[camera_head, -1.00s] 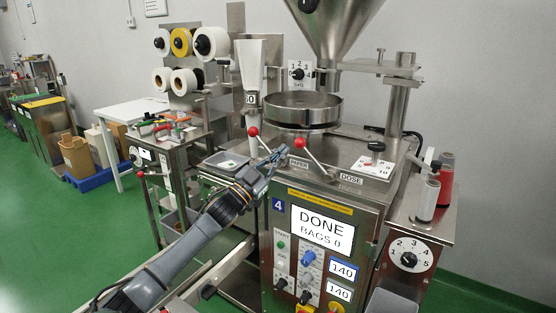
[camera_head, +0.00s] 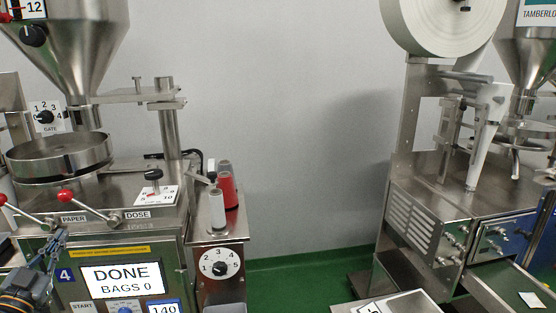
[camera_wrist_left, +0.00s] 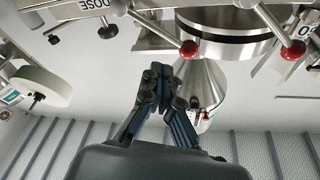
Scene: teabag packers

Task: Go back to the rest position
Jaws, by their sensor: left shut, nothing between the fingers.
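My left gripper (camera_head: 58,238) shows at the lower left of the head view, in front of the upper front panel of the machine, just below the PAPER label. In the left wrist view its two dark fingers (camera_wrist_left: 164,88) are together at the tips with nothing between them. A red-knobbed lever (camera_head: 66,197) stands just above the gripper in the head view, and a second red knob (camera_head: 3,199) is at the left edge. The wrist view shows both knobs beyond the fingers, one nearer (camera_wrist_left: 188,48) and one farther right (camera_wrist_left: 293,51). My right gripper is not in view.
Another machine (camera_head: 425,215) stands at the right. Green floor (camera_head: 300,280) is open between them.

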